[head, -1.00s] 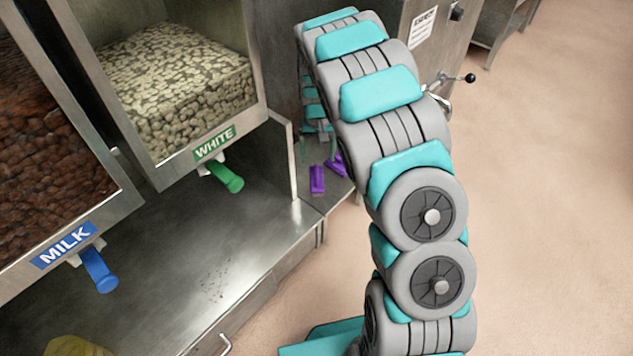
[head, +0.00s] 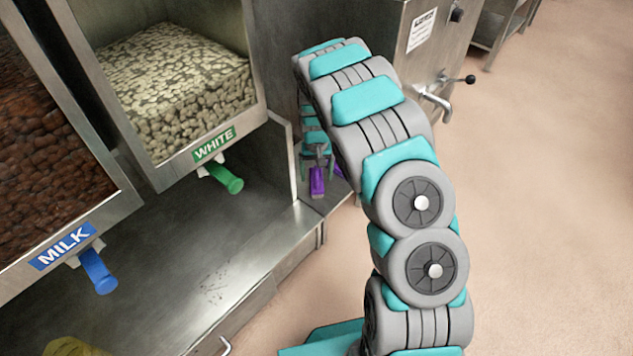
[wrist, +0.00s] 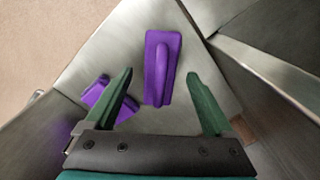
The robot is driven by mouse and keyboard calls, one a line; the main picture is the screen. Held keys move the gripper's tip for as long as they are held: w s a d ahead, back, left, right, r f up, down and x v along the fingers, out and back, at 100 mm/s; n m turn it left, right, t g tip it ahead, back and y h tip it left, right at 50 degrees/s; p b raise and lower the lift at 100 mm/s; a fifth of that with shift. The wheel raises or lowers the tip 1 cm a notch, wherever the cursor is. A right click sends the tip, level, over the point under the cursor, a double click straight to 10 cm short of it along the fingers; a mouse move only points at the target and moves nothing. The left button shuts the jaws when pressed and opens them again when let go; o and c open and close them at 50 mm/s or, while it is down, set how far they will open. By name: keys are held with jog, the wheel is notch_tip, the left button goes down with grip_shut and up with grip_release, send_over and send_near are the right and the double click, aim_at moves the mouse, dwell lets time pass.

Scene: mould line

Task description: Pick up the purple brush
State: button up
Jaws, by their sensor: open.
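Two purple tools lie on a steel surface. One (wrist: 162,68) is a rectangular block with a raised handle along its middle, and it lies between and beyond my fingertips in the wrist view. It also shows under my gripper in the head view (head: 317,181). The other purple tool (wrist: 95,93) lies to its left in the wrist view, partly hidden behind my left finger. The bristles do not show, so I cannot tell for sure which is the brush. My gripper (wrist: 159,74) is open and empty, above the block-shaped tool.
A steel wall edge (wrist: 265,70) runs close on the right in the wrist view. In the head view, bins labelled WHITE (head: 180,85) and MILK (head: 50,150) stand to the left, with a green lever (head: 226,178) and a blue lever (head: 98,270). Open floor lies right.

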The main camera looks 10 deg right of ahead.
grip_shut()
dwell(0.6)
